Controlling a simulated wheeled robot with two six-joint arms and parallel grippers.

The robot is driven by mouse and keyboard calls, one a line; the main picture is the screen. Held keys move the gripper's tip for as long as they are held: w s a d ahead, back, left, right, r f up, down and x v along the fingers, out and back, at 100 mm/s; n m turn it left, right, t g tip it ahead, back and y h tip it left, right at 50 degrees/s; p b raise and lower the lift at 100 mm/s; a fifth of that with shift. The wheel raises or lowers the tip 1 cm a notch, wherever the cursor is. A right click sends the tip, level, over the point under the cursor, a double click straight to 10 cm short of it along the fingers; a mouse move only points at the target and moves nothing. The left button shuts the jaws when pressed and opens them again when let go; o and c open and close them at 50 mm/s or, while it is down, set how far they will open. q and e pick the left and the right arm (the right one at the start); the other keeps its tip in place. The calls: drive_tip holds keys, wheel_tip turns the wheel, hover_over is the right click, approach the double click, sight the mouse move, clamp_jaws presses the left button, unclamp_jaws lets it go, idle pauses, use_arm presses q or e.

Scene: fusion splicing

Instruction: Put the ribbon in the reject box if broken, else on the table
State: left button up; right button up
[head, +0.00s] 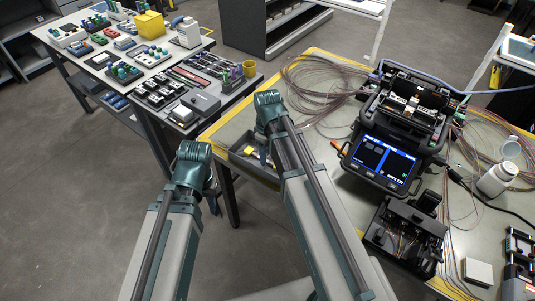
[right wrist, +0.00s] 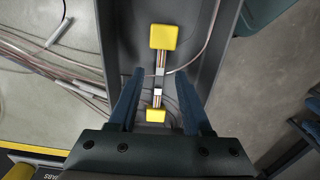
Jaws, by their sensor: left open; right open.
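The ribbon (right wrist: 161,60) lies in a long grey box in the right wrist view, with a yellow block at each end. A gap shows between its two pale inner tips, so it looks parted in the middle. The grey box (right wrist: 220,42) stands at the table's left edge; in the head view it is partly hidden by my right arm, with yellow showing inside. My right gripper (right wrist: 161,74) is open above the ribbon, one finger on each side, holding nothing. My left gripper (head: 212,203) is open and empty, off the table's left side.
The table (head: 228,118) bears loose fibre coils (head: 318,88), a black splicer with a lit screen (head: 382,158), a black device (head: 405,237) and a white bottle (head: 497,179). A second table (head: 170,45) at the back left is crowded with parts. Floor lies open at left.

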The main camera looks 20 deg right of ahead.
wheel_tip(320, 180, up, 14)
drive_tip(key=p, duration=1.3)
drive_tip(key=shift+f, duration=0.15)
drive_tip(key=s+a+m+h, duration=0.1)
drive_tip(key=s+a+m, duration=0.3)
drive_tip(key=s+a, duration=0.7)
drive_tip(key=s, duration=0.3)
drive_tip(key=shift+w, duration=0.1)
idle(0.6)
